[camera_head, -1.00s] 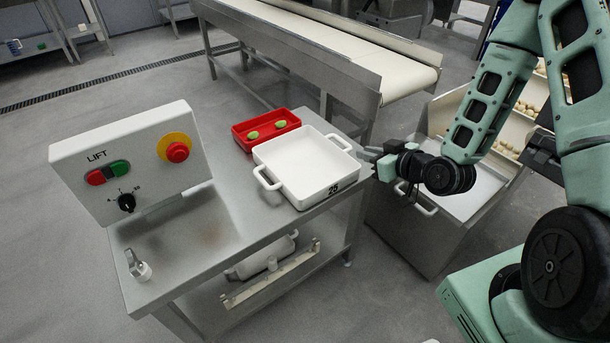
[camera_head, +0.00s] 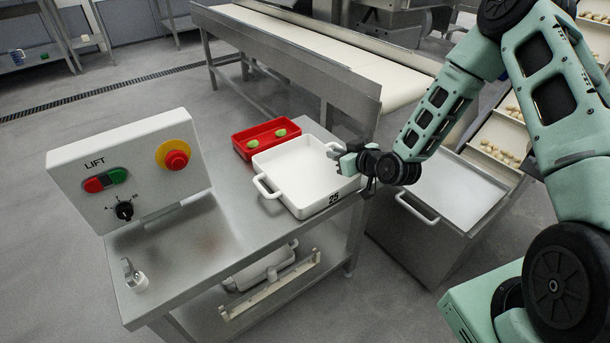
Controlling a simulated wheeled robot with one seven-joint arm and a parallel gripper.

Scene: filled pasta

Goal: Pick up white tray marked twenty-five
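The white tray marked 25 (camera_head: 292,176) stands on the steel table (camera_head: 180,262), at its right end. It is square and looks empty, with a loop handle at its left and another at its upper right. The black number is on the front wall near the right corner. My gripper (camera_head: 342,157) is at the tray's right side, by the upper right handle and rim. The fingers overlap that handle in the picture. I cannot tell whether they touch it or how far apart they are. The tray sits flat.
A red tray (camera_head: 240,143) with two green pieces stands just behind the white tray. The LIFT control box (camera_head: 135,190) stands at the table's left. A conveyor (camera_head: 330,50) runs behind. Another white tray (camera_head: 262,268) lies on the lower shelf.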

